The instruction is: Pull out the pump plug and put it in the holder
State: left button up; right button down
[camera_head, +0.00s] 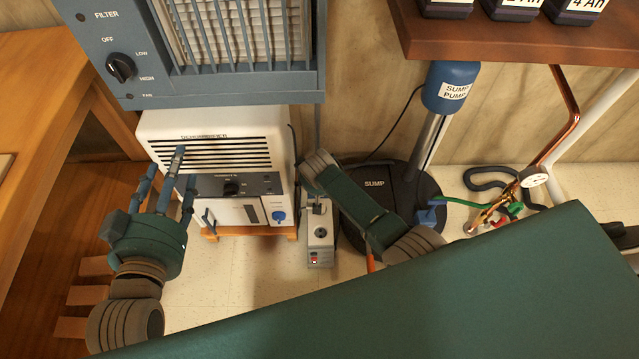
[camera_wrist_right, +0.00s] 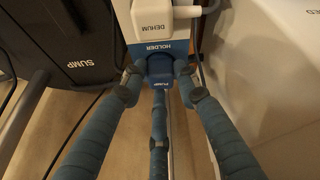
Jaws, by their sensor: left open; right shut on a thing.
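The blue pump plug (camera_wrist_right: 160,84), marked PUMP, is between the fingers of my right gripper (camera_wrist_right: 158,76) in the right wrist view, which is shut on it. The plug is right against the blue end marked HOLDER (camera_wrist_right: 157,50); I cannot tell whether it is seated there. In the head view a grey outlet strip (camera_head: 320,240) with a round socket and a red switch is on the floor. My left gripper (camera_head: 168,178) is open and empty before the dehumidifier.
A white DEHUM plug (camera_wrist_right: 155,22) sits just beyond the holder label. The white dehumidifier (camera_head: 165,128) stands left of the strip. The black sump lid (camera_head: 374,186) and blue sump pump (camera_head: 448,85) are to the right. A wooden shelf (camera_head: 520,45) overhangs at the upper right.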

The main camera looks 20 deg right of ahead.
dwell(0.3)
jog(key=c, duration=0.7)
grip_release()
jog(key=shift+c, duration=0.2)
